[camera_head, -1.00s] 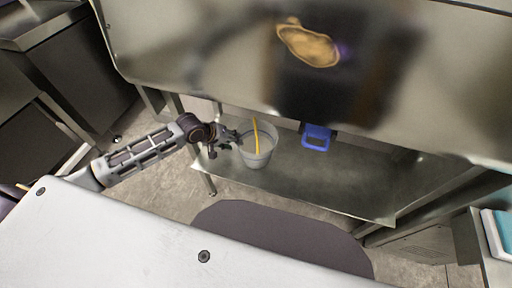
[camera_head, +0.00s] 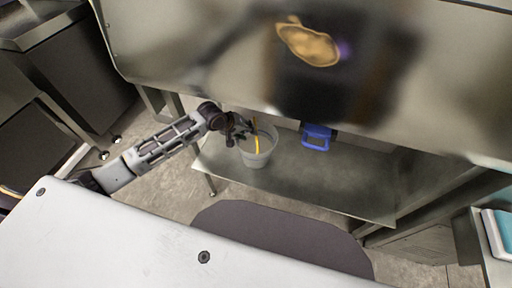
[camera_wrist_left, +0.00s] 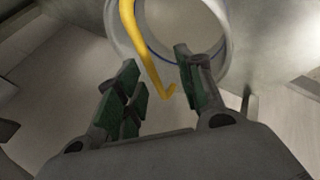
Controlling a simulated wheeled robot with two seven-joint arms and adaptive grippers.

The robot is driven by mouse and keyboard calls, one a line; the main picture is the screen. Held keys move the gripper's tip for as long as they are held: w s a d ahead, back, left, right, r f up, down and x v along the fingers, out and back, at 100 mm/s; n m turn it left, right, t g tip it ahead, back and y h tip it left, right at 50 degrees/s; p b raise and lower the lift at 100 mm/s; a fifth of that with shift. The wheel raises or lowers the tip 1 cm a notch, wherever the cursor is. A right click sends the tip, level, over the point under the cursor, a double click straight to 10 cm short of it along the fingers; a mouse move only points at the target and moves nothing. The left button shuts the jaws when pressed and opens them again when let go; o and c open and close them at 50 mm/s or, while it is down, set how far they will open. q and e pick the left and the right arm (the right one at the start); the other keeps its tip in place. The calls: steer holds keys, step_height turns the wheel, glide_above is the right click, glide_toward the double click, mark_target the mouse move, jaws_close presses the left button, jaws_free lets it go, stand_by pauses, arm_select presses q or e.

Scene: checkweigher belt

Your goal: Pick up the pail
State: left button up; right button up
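The pail (camera_head: 257,155) is a light grey bucket with a yellow handle (camera_head: 257,143). It stands on the metal lower shelf under the steel counter. My left gripper (camera_head: 248,131) is at the pail's upper left rim, partly in front of it. In the left wrist view the gripper (camera_wrist_left: 160,88) is open, with its green-padded fingers apart. The yellow handle (camera_wrist_left: 140,45) hangs down between the fingers, and the pail's round rim (camera_wrist_left: 222,75) lies just beyond them. I cannot tell whether a finger touches the handle. My right gripper is not in view.
The metal shelf (camera_head: 330,185) is mostly bare to the right of the pail. A blue object (camera_head: 317,137) is behind and right of the pail. The steel counter (camera_head: 200,55) overhangs the shelf from behind. A blue-white item (camera_head: 497,232) is at the far right.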

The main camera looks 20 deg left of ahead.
arm_select(q)
steer(key=shift+w+d, duration=0.35)
steer(key=shift+w, duration=0.1)
